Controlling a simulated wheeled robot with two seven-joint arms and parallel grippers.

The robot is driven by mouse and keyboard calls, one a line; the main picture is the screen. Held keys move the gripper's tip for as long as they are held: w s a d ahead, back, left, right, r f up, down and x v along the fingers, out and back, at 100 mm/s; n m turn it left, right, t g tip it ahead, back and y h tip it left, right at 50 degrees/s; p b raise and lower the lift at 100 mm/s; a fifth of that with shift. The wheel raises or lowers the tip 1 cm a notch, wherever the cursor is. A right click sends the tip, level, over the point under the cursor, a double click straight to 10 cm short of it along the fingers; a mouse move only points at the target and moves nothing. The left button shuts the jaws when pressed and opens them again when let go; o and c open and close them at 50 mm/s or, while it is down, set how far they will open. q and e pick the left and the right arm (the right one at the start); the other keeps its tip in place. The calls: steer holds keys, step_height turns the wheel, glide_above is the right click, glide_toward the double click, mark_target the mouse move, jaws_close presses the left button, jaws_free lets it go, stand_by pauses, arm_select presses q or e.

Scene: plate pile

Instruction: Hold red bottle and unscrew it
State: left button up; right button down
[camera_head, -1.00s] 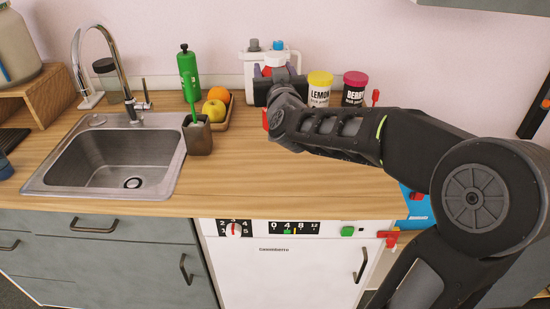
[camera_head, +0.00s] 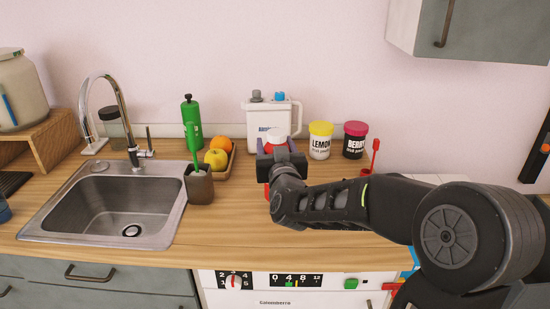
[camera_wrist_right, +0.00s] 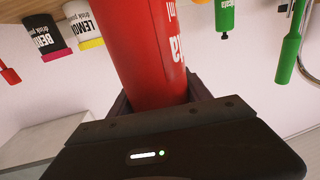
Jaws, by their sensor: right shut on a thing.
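The red bottle (camera_wrist_right: 140,45) with white lettering fills the middle of the right wrist view, where the picture is upside down. In the head view its white cap (camera_head: 276,136) shows above my right gripper (camera_head: 280,160), and a strip of red shows below. My right gripper is shut around the bottle's body, with a dark finger on each side in the wrist view (camera_wrist_right: 160,102). The bottle looks roughly upright in the head view. My arm hides most of it there, and I cannot tell whether its base touches the counter. My left gripper is not in view.
Behind the bottle stands a white jug (camera_head: 258,118). Lemon (camera_head: 320,145) and berry (camera_head: 354,143) jars stand to its right. A fruit tray (camera_head: 227,172), a brown cup (camera_head: 199,188) and a green bottle (camera_head: 188,112) are left, beside the sink (camera_head: 125,200). Counter before the cup is clear.

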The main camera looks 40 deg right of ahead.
step_height(320, 180, down, 3)
steer(key=shift+f, duration=0.2)
steer(key=shift+f+b, duration=0.2)
steer(key=shift+b, duration=0.1)
steer(key=shift+c, duration=2.3)
jaws_free()
steer(key=shift+r, duration=0.1)
steer(key=b+v, duration=0.7)
steer(key=v, duration=0.5)
